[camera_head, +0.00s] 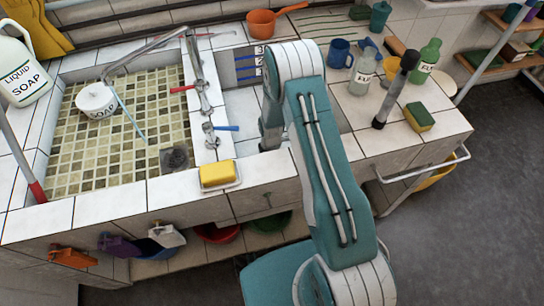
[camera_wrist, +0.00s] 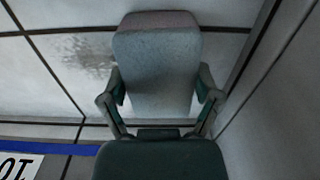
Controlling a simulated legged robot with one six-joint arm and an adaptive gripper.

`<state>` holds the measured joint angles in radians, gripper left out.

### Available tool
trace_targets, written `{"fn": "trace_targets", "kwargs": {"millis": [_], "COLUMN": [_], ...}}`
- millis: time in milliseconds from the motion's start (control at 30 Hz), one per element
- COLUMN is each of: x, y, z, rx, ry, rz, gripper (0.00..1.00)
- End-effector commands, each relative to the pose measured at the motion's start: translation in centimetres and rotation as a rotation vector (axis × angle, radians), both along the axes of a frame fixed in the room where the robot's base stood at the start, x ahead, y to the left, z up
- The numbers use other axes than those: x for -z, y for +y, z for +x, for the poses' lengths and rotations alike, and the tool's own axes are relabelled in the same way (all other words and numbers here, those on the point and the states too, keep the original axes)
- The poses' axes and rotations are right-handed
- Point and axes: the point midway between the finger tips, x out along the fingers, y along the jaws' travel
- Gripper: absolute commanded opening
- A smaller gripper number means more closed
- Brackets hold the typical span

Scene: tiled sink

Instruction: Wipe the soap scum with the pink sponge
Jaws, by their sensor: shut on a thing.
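My gripper (camera_wrist: 161,92) is shut on a block-shaped sponge (camera_wrist: 157,58) in the wrist view, with one finger on each side of it. The sponge's broad face looks grey-blue in this shade, and its far edge has a dull pink tint. A dark, blotchy smudge (camera_wrist: 88,54), which looks like the soap scum, lies on the pale tiles just left of the sponge. Whether the sponge touches the tiles I cannot tell. In the head view my arm hides the sponge and most of the gripper.
A yellow sponge on a dish (camera_head: 218,173) sits at the counter's front edge. A tiled basin (camera_head: 120,135) with taps lies left. A blue mug (camera_head: 340,53), bottles (camera_head: 363,72) and a green-yellow sponge (camera_head: 419,117) stand right. A wall or panel (camera_wrist: 275,110) rises close right of the gripper.

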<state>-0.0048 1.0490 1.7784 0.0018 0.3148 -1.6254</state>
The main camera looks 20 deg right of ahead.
Motion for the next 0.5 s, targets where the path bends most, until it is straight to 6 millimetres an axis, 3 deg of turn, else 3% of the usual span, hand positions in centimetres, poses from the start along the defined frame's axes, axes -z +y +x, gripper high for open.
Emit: {"fn": "trace_targets", "kwargs": {"millis": [267, 500], "x": [0.2, 0.4], "y": [1.2, 1.2], "z": [0.3, 2.2], "rx": [0.000, 0.000], "ry": [-0.001, -0.004], "rz": [0.000, 0.000], "gripper": [0.24, 0.25]}}
